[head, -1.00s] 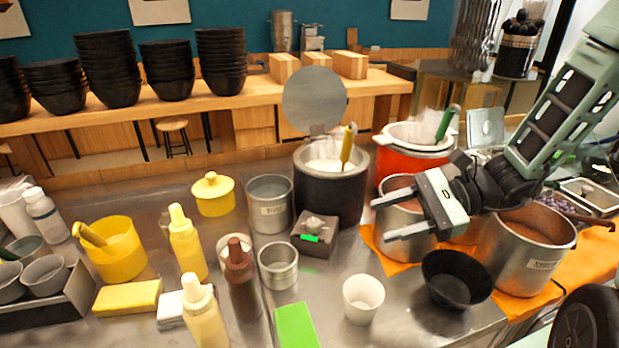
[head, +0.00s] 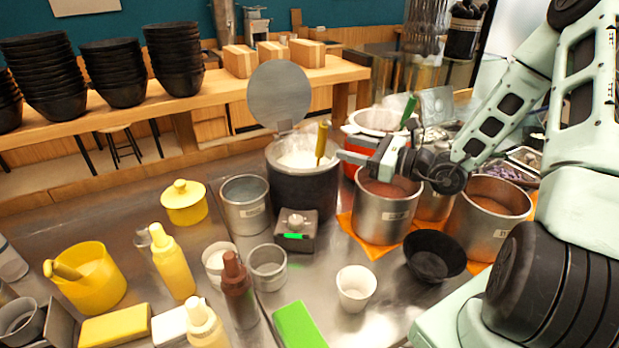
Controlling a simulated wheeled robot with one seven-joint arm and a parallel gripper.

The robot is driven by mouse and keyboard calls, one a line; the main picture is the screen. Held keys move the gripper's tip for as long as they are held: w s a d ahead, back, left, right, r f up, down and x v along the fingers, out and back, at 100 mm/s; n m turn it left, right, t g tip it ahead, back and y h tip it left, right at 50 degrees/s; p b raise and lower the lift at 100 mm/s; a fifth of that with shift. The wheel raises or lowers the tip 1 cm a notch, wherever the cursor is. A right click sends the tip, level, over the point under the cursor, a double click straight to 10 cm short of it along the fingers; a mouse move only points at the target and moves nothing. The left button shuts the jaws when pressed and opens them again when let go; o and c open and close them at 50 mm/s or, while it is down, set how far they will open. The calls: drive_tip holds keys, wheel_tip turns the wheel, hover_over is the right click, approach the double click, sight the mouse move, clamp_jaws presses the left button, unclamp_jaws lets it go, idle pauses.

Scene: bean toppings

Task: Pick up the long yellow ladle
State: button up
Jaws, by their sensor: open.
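The long yellow ladle (head: 322,140) stands upright in the black rice cooker (head: 302,187), its handle rising above the rim on the right side. Its lower end is hidden in the steaming white contents. The cooker's round grey lid (head: 280,95) is raised behind it. My gripper (head: 355,150) is open and empty, just right of the ladle handle, its fingers pointing left towards it. The fingers appear apart from the handle, though depth is hard to judge.
A red pot (head: 352,133) with a green-handled ladle (head: 409,108) stands behind my gripper. Steel pots (head: 383,215) stand on orange cloth below and right of it. A black bowl (head: 434,256), a white cup (head: 356,288) and a green block (head: 298,325) lie in front.

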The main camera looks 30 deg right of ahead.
sight(326, 141)
drive_tip(key=p+x, duration=0.2)
drive_tip(key=x, duration=0.5)
drive_tip(key=shift+r+p, duration=0.2)
drive_tip(key=shift+p, duration=0.15)
drive_tip(key=shift+w+a+f, duration=0.1)
drive_tip(key=shift+w+a, duration=0.25)
drive_tip(key=shift+w, duration=0.1)
clamp_jaws()
